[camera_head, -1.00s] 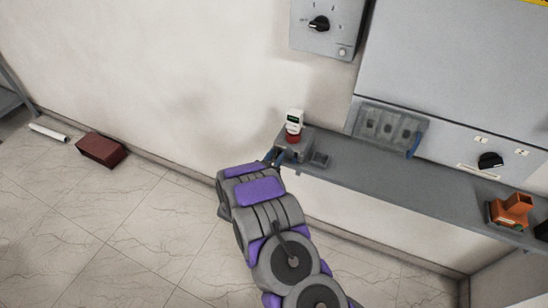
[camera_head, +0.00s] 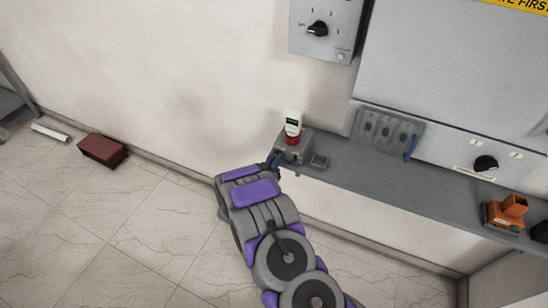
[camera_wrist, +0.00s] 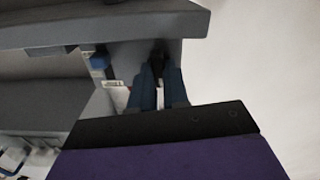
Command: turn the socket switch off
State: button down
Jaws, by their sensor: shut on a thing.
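My gripper (camera_head: 273,160) is at the box's left side, partly hidden by my wrist. In the wrist view, the blue fingers of my gripper (camera_wrist: 160,88) close around a small black part, which looks like the socket switch (camera_wrist: 157,62), under the box's grey edge (camera_wrist: 110,22). The switch position is hard to read.
The shelf (camera_head: 400,188) runs right, with an orange device (camera_head: 507,211) near its far end. A wall panel with a black knob (camera_head: 318,29) hangs above. A dark red box (camera_head: 102,151) and a white roll (camera_head: 49,133) lie on open floor at left.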

jog(key=shift+w+a+r+n+p, duration=0.1)
jog(key=shift+n+p, duration=0.9)
jog(key=shift+n, duration=1.65)
jog(key=shift+w+a+n+p, duration=0.1)
jog(key=shift+n+p, duration=0.9)
jog(key=shift+n, duration=1.7)
jog(key=shift+w+r+n+p, duration=0.1)
jog(key=shift+n+p, duration=0.9)
jog(key=shift+n, duration=1.65)
jog(key=c, duration=1.1)
grip_release()
jog(key=shift+s, duration=0.1)
jog(key=shift+f, duration=0.1)
jog(key=shift+s+d+f, duration=0.1)
jog(key=shift+f, duration=0.1)
